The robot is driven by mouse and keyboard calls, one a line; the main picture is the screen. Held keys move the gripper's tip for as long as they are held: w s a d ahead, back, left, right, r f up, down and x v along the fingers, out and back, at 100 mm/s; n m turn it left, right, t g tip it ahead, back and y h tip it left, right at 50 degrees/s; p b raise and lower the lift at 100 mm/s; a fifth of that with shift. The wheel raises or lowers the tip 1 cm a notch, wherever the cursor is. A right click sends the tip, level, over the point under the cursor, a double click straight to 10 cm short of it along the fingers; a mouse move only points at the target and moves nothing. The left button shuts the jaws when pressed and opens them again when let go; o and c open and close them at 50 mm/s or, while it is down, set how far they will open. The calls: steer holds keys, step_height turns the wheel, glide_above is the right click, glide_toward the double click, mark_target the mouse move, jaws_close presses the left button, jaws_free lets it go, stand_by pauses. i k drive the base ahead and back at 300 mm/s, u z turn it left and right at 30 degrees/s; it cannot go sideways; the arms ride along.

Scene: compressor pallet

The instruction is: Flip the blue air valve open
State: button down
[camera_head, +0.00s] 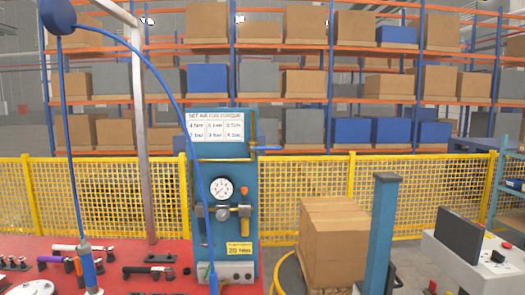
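The blue air valve (266,148) is at the upper right edge of the blue panel (236,172). Its blue handle lies about level and sticks out to the right from a small brass-coloured body. My gripper is not in view, so I cannot tell where it is relative to the valve. Nothing covers the handle.
The panel carries a round gauge (222,189), a regulator (222,213) and a blue hose (197,165). A blue tool (88,268) hangs over the red bench (135,255). A cardboard box stack (334,245), blue post (383,225) and console (475,262) stand right.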

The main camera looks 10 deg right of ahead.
mark_target(253, 148)
steer(key=z, duration=0.05)
steer(key=i, duration=1)
steer(key=u, duration=0.25)
steer(key=k, duration=0.6)
steer(key=u, duration=0.6)
steer(key=k, duration=0.75)
steer(key=u, duration=0.6)
steer(key=i, duration=1.75)
steer(key=z, duration=0.5)
